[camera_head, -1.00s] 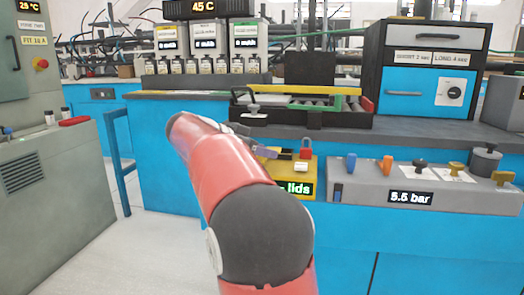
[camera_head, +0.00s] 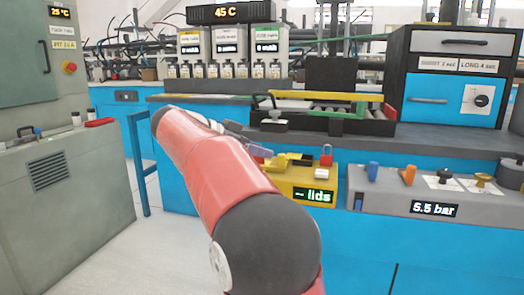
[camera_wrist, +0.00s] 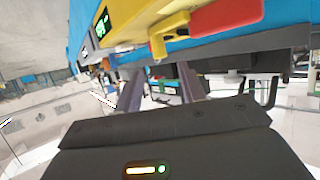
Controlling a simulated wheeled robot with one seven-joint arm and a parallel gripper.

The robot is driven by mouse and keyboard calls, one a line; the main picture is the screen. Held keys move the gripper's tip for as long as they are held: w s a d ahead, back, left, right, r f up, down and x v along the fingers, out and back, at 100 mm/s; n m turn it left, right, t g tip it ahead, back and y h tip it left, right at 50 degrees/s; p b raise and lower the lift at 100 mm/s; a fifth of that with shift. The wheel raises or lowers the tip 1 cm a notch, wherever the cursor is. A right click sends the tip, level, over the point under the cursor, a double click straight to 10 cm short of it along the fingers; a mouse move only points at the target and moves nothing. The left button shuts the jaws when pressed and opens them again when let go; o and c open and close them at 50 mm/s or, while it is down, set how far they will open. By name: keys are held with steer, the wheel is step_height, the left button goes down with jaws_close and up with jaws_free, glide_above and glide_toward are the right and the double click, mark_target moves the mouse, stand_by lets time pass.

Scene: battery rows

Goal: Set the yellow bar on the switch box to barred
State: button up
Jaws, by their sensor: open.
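The yellow switch box (camera_head: 296,196), with a green-lit "lids" display, stands low at the front of the blue bench. On its top I see a yellow bar-like piece (camera_head: 292,161), a red padlock (camera_head: 326,158) and a small white block (camera_head: 321,174). I cannot tell the bar's setting. My gripper (camera_head: 260,153) is at the box's left end, partly hidden by my red arm, and looks apart from the bar. In the wrist view my gripper (camera_wrist: 160,92) has its fingers spread, with nothing between them. Yellow parts (camera_wrist: 158,46) and a red piece (camera_wrist: 226,14) show above the fingers.
A grey valve box (camera_head: 434,208) reading 5.5 bar, with coloured knobs, stands to the right. Behind is a dark tray (camera_head: 383,128) with yellow and green bars. A blue drawer cabinet (camera_head: 426,86) stands at the back right. A grey machine (camera_head: 70,190) stands left, with open floor between.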

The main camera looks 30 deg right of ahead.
mark_target(276, 173)
step_height(276, 173, down, 4)
steer(key=a+h+b, duration=0.2)
steer(key=h+b, duration=0.1)
steer(key=h, duration=0.1)
steer(key=shift+s+d+p, duration=0.15)
steer(key=shift+d, duration=1.75)
steer(key=shift+s+d+p, duration=0.1)
steer(key=shift+d+p, duration=0.05)
steer(key=shift+d, duration=1.75)
steer(key=shift+c, duration=0.3)
jaws_close()
